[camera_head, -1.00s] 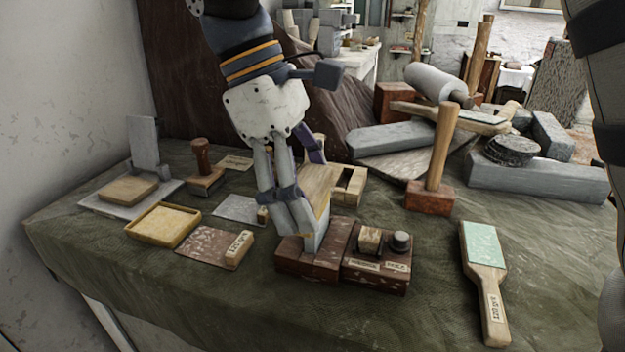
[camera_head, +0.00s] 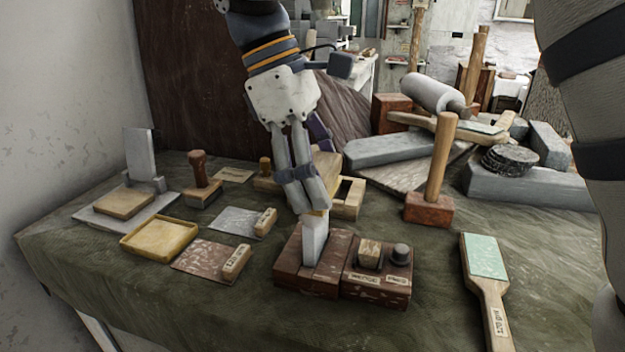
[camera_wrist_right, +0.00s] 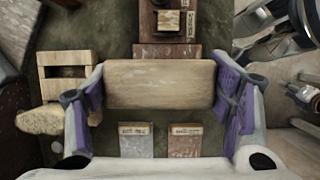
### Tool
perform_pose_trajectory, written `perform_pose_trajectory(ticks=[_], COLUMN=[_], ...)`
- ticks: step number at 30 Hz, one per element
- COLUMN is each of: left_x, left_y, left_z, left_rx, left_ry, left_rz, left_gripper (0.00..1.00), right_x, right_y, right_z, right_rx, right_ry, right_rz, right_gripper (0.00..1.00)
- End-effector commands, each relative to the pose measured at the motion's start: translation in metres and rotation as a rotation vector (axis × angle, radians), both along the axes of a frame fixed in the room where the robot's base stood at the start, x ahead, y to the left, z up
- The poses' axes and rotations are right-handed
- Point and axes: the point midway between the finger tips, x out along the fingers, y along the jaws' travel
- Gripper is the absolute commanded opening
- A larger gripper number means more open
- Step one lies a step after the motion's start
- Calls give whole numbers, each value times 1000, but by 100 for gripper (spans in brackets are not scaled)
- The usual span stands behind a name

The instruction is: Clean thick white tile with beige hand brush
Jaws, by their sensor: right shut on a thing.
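The thick white tile (camera_head: 314,243) stands upright in a slot of a dark red-brown block (camera_head: 293,272) near the table's middle. My right gripper (camera_head: 317,200) is just above the tile's top edge. It is shut on a beige wooden piece, the hand brush, which shows broadly between both fingers in the right wrist view (camera_wrist_right: 160,84). In the head view the fingers hide most of the brush. Its bristles are not seen, and I cannot tell whether it touches the tile. My left gripper is not in view.
A second block with small knobs (camera_head: 377,283) adjoins the holder. To the left lie a yellow tray (camera_head: 160,238), a speckled brown plate (camera_head: 205,260) and a grey plate (camera_head: 232,222). A mallet (camera_head: 430,207) and a green-faced paddle (camera_head: 487,260) are on the right. The front cloth is clear.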

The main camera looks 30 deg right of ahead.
Motion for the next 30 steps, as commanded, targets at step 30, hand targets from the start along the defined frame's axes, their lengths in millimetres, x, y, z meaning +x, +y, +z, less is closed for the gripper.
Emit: perform_pose_trajectory(ticks=[30], left_x=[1], left_y=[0], left_z=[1], left_rx=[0], left_ry=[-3], left_rz=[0], left_gripper=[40], right_x=[1], right_y=[-1], right_z=[-10], right_rx=[-1], right_ry=[0], right_rz=[0], right_gripper=[52])
